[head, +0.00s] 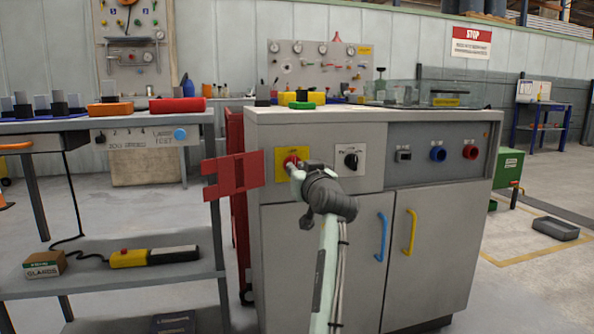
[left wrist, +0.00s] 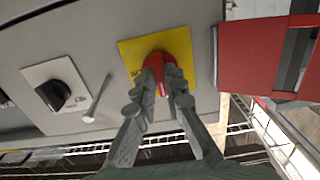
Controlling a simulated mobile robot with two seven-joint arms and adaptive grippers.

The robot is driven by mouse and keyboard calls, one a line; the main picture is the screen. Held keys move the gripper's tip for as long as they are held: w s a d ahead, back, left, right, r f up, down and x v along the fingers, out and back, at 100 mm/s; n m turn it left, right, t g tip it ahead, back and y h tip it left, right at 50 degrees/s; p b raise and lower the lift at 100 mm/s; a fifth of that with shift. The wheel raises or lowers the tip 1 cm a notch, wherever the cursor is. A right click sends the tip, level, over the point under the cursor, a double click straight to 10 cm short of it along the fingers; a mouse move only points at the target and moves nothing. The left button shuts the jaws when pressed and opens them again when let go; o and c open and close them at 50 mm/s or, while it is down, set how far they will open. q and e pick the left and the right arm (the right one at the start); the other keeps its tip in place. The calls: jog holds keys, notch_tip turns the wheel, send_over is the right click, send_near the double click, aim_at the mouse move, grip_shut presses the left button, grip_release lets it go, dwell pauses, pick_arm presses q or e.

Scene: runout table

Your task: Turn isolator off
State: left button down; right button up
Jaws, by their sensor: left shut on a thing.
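The isolator is a red rotary knob (left wrist: 154,62) on a yellow plate (left wrist: 178,45), set in the front of the grey cabinet. In the head view the yellow plate (head: 280,165) is at the cabinet's upper left, and the red knob (head: 290,160) is partly covered by my gripper. My left gripper (head: 293,168) reaches it from the front. In the left wrist view its two grey fingers (left wrist: 164,82) are closed around the knob's sides. The knob's exact angle is hard to read behind the fingers. My right gripper is not in view.
A black rotary switch (head: 351,160) on a white plate sits right of the isolator. A red slotted bracket (head: 232,175) sticks out just left of it. Blue (head: 438,153) and red (head: 470,152) round fittings are farther right. Blue and yellow door handles are below.

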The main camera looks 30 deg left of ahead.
pick_arm(q)
jog(key=c, duration=1.6)
grip_release()
jog(key=shift+s+d, duration=0.1)
jog(key=shift+d, duration=0.05)
jog(key=v, duration=1.1)
jog(key=shift+s+d, duration=0.25)
jog(key=shift+s, duration=0.05)
jog(key=shift+d, duration=0.1)
